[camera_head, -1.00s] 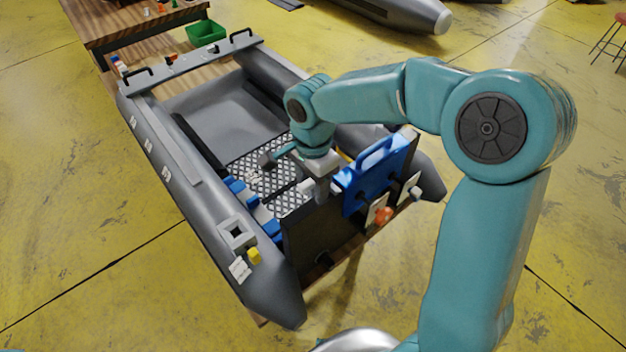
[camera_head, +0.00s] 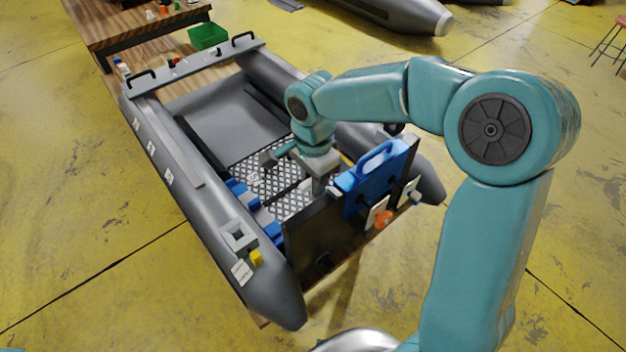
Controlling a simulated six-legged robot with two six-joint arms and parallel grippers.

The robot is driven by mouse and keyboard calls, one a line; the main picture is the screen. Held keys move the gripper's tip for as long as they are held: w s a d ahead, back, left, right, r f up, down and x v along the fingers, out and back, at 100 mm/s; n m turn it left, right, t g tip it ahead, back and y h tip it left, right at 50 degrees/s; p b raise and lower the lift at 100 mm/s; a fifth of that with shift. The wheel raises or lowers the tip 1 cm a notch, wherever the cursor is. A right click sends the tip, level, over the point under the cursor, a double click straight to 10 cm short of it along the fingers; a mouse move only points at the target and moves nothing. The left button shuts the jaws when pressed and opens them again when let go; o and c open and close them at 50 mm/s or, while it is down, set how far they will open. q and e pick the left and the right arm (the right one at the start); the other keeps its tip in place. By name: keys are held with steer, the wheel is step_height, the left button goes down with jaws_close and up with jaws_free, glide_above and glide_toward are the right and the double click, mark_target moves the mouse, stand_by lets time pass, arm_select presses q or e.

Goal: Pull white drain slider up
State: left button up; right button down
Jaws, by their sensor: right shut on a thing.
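My right gripper (camera_head: 320,188) points down at the inner side of the boat's dark transom (camera_head: 335,225), close to its top edge and left of the blue panel. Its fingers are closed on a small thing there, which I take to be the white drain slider. The slider itself is mostly hidden by the fingers and the transom, so I cannot tell its height. White plates (camera_head: 377,212) with an orange knob (camera_head: 384,219) sit on the transom's outer face. My left gripper is not in view.
The blue panel with a handle (camera_head: 372,180) stands on the transom just right of my gripper. Grey tubes (camera_head: 185,190) flank the boat's patterned floor (camera_head: 255,160). A green bin (camera_head: 208,36) is behind. Yellow floor (camera_head: 90,230) is clear at the left.

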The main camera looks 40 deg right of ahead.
steer(key=shift+r+p, duration=1.1)
steer(key=shift+r, duration=0.55)
steer(key=c, duration=1.1)
jaws_free()
steer(key=shift+f, duration=0.1)
steer(key=shift+o, duration=0.9)
steer(key=shift+s+d, duration=0.1)
steer(key=shift+s, duration=0.05)
steer(key=shift+r, duration=0.3)
step_height(320, 180, up, 7)
steer(key=p, duration=0.5)
steer(key=shift+f, duration=0.2)
steer(key=shift+f, duration=0.1)
